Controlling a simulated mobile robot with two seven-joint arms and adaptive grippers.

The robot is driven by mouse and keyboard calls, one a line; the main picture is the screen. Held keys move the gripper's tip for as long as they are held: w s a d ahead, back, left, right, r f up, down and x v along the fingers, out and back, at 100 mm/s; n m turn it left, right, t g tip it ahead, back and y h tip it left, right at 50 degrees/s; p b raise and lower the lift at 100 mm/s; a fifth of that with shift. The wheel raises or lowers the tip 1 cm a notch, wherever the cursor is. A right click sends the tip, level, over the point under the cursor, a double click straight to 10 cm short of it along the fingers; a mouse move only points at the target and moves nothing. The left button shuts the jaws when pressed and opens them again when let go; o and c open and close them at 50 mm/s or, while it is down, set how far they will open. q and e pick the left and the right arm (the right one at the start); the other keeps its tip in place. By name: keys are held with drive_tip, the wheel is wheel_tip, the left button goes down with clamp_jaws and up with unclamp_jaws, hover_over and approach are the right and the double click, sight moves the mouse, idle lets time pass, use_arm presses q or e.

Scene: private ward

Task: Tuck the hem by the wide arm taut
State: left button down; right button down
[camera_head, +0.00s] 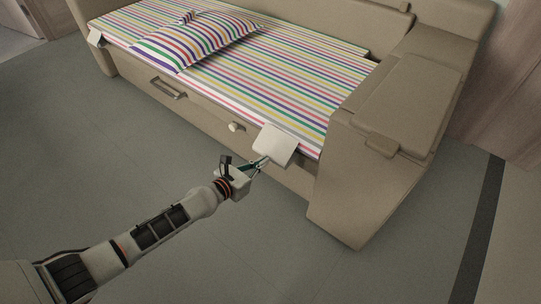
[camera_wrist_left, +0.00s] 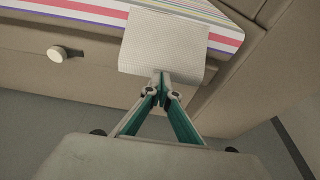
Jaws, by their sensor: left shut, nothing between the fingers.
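The hem (camera_head: 276,145) is a white flap hanging over the front edge of the striped sheet (camera_head: 262,82), close to the wide arm (camera_head: 382,135) of the sofa bed. In the left wrist view the hem (camera_wrist_left: 165,48) hangs down over the beige front panel. My left gripper (camera_head: 262,162) is at the lower edge of the hem. In the left wrist view its fingertips (camera_wrist_left: 160,80) are together, with nothing visibly held, and they overlap the flap's bottom edge. I cannot tell whether they touch it. My right gripper is not in view.
A striped pillow (camera_head: 205,45) lies on the bed. The front panel has a handle (camera_head: 165,88) and a round knob (camera_head: 236,127). Another white flap (camera_head: 96,38) hangs at the far left corner. The grey floor (camera_head: 90,150) in front is clear.

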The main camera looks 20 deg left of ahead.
use_arm(q)
drive_tip(key=shift+w+d, duration=0.3)
drive_tip(key=shift+w, duration=0.6)
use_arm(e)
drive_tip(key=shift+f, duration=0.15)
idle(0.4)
use_arm(q)
drive_tip(key=shift+s+a, duration=0.3)
drive_tip(key=shift+s, duration=0.55)
